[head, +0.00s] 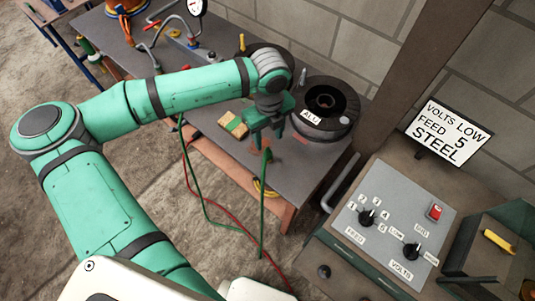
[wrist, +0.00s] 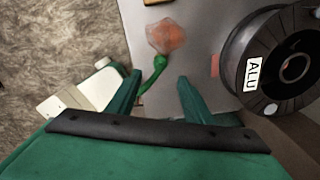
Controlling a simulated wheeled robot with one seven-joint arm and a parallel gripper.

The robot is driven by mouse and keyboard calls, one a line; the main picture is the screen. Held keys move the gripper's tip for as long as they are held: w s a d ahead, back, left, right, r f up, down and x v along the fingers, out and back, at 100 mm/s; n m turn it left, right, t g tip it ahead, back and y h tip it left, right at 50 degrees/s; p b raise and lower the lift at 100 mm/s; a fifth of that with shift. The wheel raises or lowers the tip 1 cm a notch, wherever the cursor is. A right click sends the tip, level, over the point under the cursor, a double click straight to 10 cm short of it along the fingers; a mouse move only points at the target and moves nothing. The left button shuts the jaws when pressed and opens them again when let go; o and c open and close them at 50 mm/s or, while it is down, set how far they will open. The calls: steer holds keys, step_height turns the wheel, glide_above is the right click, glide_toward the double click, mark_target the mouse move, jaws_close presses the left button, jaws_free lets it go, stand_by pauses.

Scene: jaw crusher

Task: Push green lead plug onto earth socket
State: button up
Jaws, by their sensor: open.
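My gripper (head: 265,143) points down over the grey bench near the ALU spool; its fingers are apart. In the wrist view, the green lead's plug end (wrist: 159,63) shows between and just beyond the fingertips (wrist: 160,80). I cannot tell whether either finger touches it. In the head view, the green lead (head: 263,205) hangs from just below my gripper, over the bench's front edge. A pinkish-orange patch (wrist: 166,38) lies beyond the plug end in the wrist view. I cannot make out the earth socket, nor whether the plug is seated in anything.
The black ALU spool (head: 340,122), also in the wrist view (wrist: 245,45), stands close right of my gripper. A red lead (head: 215,207) hangs in front of the bench (head: 318,165). A control panel (head: 392,225) with knobs stands at right. A yellow-green block (head: 233,124) lies left.

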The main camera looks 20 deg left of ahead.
mark_target(268, 151)
step_height(268, 151, down, 5)
steer(key=shift+f, duration=0.3)
steer(key=shift+f, duration=0.35)
steer(key=shift+a+f, duration=0.15)
steer(key=shift+f, duration=2.1)
steer(key=c, duration=1)
